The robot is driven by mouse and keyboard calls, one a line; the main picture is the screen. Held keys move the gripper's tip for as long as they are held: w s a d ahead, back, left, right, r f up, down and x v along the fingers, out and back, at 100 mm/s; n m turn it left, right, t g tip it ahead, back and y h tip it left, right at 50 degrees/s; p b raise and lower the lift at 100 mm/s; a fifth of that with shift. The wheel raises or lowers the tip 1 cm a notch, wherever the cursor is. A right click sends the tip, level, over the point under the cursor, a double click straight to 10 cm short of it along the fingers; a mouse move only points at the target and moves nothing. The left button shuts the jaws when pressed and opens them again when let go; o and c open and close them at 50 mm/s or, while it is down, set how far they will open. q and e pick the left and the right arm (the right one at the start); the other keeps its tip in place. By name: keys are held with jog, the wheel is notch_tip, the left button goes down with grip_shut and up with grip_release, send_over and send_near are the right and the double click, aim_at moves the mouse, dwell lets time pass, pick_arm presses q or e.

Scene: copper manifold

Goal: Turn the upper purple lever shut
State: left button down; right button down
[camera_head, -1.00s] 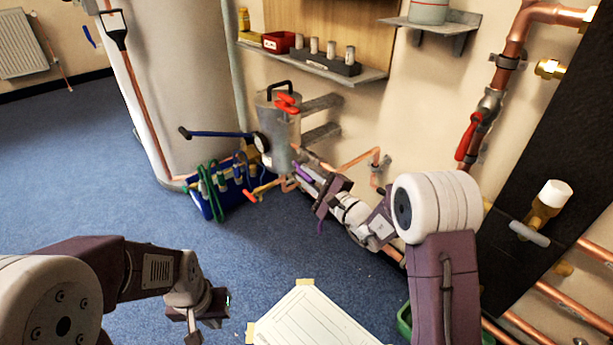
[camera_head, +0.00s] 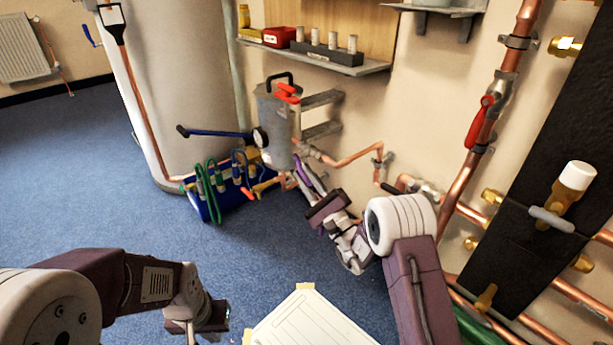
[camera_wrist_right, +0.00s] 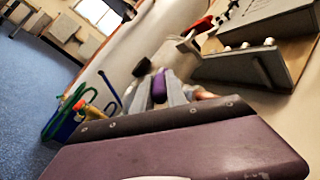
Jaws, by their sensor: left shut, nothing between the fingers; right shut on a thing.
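The upper purple lever (camera_head: 311,179) is on the copper pipework just right of the grey metal canister, partly hidden by my right gripper. My right gripper (camera_head: 306,172) is shut on it; in the right wrist view the purple lever (camera_wrist_right: 159,86) shows between the two grey fingers. Its valve body is mostly hidden behind the gripper, so I cannot tell how far the lever is turned. My left gripper (camera_head: 222,316) is shut and empty, low over the blue carpet, well away from the pipes.
The grey canister (camera_head: 272,125) with red levers and a gauge stands close left of my right gripper. A blue tray (camera_head: 233,203) with green hoses lies on the floor. A shelf (camera_head: 372,77) juts from the wall above. A red lever (camera_head: 479,121) and black panel (camera_head: 530,230) are at right.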

jog(key=shift+w+a+f+t+y, duration=0.15)
jog(key=shift+f+t+y, duration=0.2)
jog(key=shift+t, duration=0.35)
jog(key=c, duration=1.3)
grip_release()
jog(key=shift+c, duration=0.2)
